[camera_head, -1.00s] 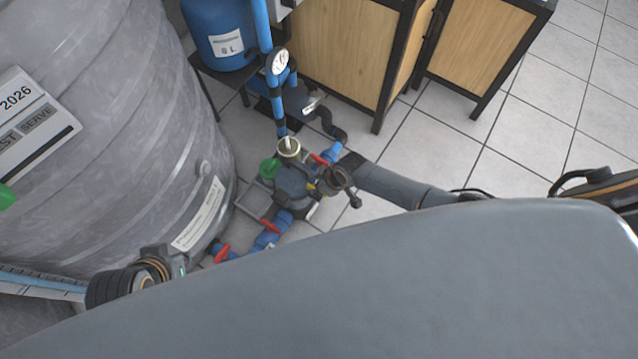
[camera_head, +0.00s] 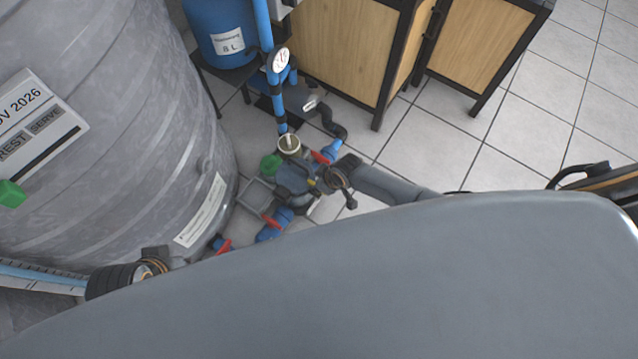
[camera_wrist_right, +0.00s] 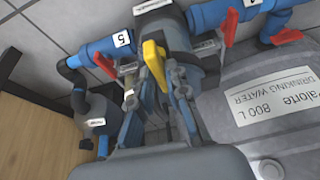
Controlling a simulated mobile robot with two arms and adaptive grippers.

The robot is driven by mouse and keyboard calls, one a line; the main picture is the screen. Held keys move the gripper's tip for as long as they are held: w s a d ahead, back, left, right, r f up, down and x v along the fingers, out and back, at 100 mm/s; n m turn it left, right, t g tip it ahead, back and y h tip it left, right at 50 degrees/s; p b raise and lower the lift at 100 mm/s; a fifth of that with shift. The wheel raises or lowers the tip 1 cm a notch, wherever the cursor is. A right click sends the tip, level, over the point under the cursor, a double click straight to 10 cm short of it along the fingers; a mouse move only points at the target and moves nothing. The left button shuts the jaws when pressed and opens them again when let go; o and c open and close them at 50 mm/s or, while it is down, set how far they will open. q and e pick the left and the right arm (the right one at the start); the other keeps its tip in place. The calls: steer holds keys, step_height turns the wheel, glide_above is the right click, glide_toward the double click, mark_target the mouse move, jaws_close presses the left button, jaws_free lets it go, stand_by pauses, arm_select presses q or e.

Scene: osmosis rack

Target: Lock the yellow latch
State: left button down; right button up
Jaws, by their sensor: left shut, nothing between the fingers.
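The yellow latch (camera_wrist_right: 154,62) stands up from the grey valve or pump body in the right wrist view. In the head view only a small yellow spot of it (camera_head: 312,183) shows beside my right gripper. My right gripper (camera_wrist_right: 158,103) has its fingers apart, one on each side of the latch's lower part; I cannot tell whether they touch it. In the head view the right gripper (camera_head: 333,180) reaches the pump from the right. My left gripper (camera_head: 158,255) is at the lower left by the tank, shut and empty, partly hidden by my own body.
Red valve handles (camera_wrist_right: 231,27) and blue pipes (camera_wrist_right: 96,52) surround the latch closely. A large grey tank (camera_head: 120,130) stands on the left. Wooden cabinets (camera_head: 335,50) and a blue container (camera_head: 220,30) stand behind. Tiled floor (camera_head: 560,110) is clear on the right.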

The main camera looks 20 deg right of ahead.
steer(key=shift+o, duration=1.2)
steer(key=shift+r, duration=0.1)
steer(key=v, duration=1.1)
steer(key=shift+s+r, duration=0.25)
steer(key=shift+r, duration=0.1)
